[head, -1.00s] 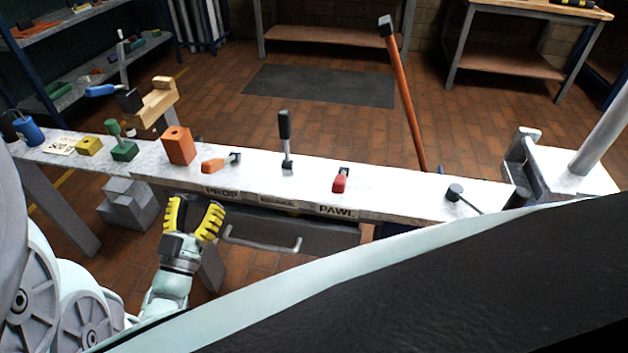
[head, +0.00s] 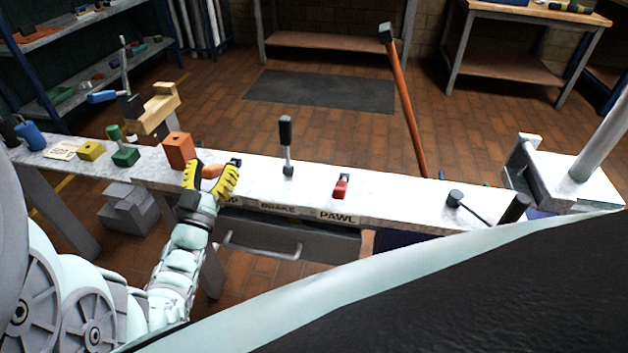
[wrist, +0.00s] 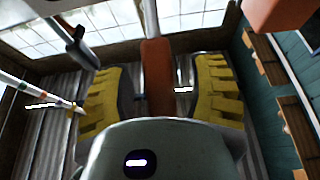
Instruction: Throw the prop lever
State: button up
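The prop lever is a short orange handle (head: 211,171) on the white bench above the PROP label, which my gripper now partly covers. Its dark mount (head: 235,163) shows just to the right. My gripper (head: 211,176), with yellow padded fingers, is at the bench's front edge with the orange handle between its fingers in the picture. In the wrist view the orange handle (wrist: 157,80) stands between the two open fingers (wrist: 160,95), with a gap on each side. Whether the handle is fully inside the grasp depth I cannot tell.
A black-handled lever (head: 286,145) stands upright right of the prop lever, then a red PAWL lever (head: 341,187). An orange block (head: 179,150) sits close left of my gripper. A long orange-handled hammer (head: 405,100) leans behind the bench.

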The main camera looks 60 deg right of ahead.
grip_shut()
dwell(0.3)
jog(key=shift+r, duration=0.1)
